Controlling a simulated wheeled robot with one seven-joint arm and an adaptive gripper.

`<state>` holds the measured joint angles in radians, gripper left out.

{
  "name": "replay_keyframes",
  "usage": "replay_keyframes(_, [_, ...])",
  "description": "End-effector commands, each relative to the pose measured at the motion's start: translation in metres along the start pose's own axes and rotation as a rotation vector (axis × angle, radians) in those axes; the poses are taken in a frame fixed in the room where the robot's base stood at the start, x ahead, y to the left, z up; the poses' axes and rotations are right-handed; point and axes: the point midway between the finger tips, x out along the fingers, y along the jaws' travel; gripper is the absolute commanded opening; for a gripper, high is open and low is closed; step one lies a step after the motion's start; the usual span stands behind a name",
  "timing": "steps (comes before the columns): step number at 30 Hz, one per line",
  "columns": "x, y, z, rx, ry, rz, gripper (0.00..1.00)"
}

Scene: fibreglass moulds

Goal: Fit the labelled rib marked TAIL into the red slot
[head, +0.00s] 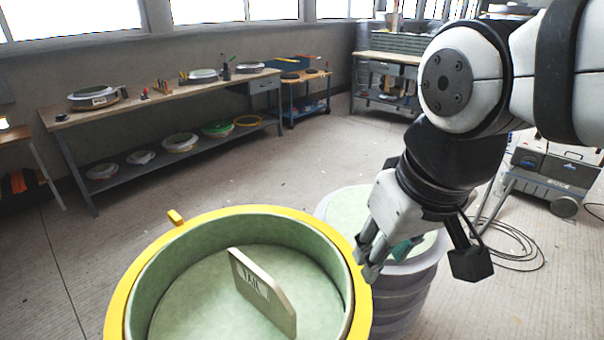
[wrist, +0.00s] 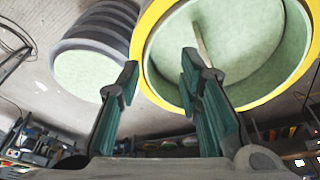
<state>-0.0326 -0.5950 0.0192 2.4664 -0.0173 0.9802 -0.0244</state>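A flat pale tan rib (head: 262,292) with a white label stands on edge inside the yellow-rimmed mould (head: 118,318). Its lettering looks like TAIL but is small and slanted. In the wrist view, the rib (wrist: 201,45) shows as a thin strip inside the mould (wrist: 146,62). No red slot shows in either view, and the rib's lower edge is unclear. My gripper (head: 384,258) is just right of the mould's rim, apart from the rib. In the wrist view, my gripper (wrist: 160,68) has its fingers spread with nothing between them.
A grey ribbed round mould (head: 400,300) with a pale green top stands right of the yellow one, beneath my gripper. A long workbench (head: 150,104) with several moulds lines the back wall. A blue cart (head: 300,85) stands beside it. Open floor lies between.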

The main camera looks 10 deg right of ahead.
Motion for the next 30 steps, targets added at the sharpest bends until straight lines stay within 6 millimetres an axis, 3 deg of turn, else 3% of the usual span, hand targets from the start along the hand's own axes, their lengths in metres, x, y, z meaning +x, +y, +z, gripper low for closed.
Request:
replay_keyframes(3, [-0.006,0.006,0.022,0.052,0.034,-0.002,0.33])
replay_keyframes(6, [-0.007,0.008,0.032,0.076,0.047,-0.003,0.37])
replay_keyframes(11, [-0.008,0.007,0.029,0.070,0.039,-0.004,0.37])
replay_keyframes(20, [-0.002,-0.010,-0.039,-0.079,-0.050,-0.006,0.37])
replay_keyframes(30, [0.047,-0.057,-0.116,-0.277,-0.155,-0.035,0.37])
